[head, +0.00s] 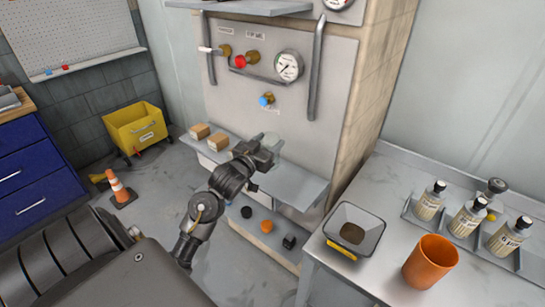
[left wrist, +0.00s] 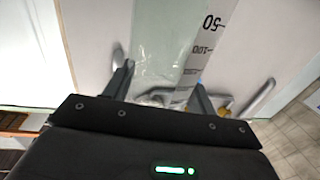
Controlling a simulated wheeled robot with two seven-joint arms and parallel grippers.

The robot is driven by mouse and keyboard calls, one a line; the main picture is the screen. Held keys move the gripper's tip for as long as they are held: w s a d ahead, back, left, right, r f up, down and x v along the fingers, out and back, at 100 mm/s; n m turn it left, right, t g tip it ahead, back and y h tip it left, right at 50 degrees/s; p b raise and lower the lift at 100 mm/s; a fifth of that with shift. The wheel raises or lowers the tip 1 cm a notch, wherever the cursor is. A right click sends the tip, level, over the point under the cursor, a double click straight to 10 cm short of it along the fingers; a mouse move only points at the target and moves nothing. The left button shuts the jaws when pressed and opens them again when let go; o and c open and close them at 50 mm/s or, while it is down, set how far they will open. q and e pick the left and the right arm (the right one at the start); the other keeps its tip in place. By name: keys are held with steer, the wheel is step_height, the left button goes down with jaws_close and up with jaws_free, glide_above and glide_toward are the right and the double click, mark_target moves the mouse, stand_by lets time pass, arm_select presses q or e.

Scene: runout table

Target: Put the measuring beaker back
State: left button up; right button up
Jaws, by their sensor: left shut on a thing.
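The measuring beaker (left wrist: 172,45) is clear, with dark printed marks 50 and 100 on its side. In the left wrist view it stands between the two fingers of my left gripper (left wrist: 160,90), which is shut on it. In the head view my left gripper (head: 264,152) is over the grey shelf (head: 300,187) on the front of the panel. The beaker is hard to make out there, mostly hidden by the gripper. My right gripper is not in view.
Two tan blocks (head: 217,142) sit on the shelf's left part; its right part is clear. Small dark and orange pieces (head: 266,226) lie on a lower ledge. The right-hand table holds a weighing tray (head: 345,241), an orange cup (head: 430,262) and bottles (head: 467,218) in a rack.

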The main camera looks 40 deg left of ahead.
arm_select(q)
steer(key=w+f, duration=0.1)
steer(key=w+a+f, duration=0.1)
steer(key=f, duration=0.1)
steer(key=w+f, duration=0.1)
steer(key=shift+w+a+f, duration=0.1)
steer(key=shift+a+f, duration=0.05)
steer(key=shift+a, duration=0.1)
steer(key=shift+w+a+f+p, duration=0.15)
steer(key=shift+f+p, duration=0.15)
steer(key=shift+f, duration=0.45)
steer(key=shift+w+f+p, duration=0.2)
steer(key=shift+f+p, duration=0.05)
steer(key=shift+f, duration=0.5)
steer(key=shift+w+a+f+p, duration=0.15)
steer(key=shift+f+p, duration=0.15)
steer(key=shift+f, duration=0.45)
steer(key=shift+d, duration=0.1)
steer(key=o, duration=1)
steer(key=shift+f, duration=0.15)
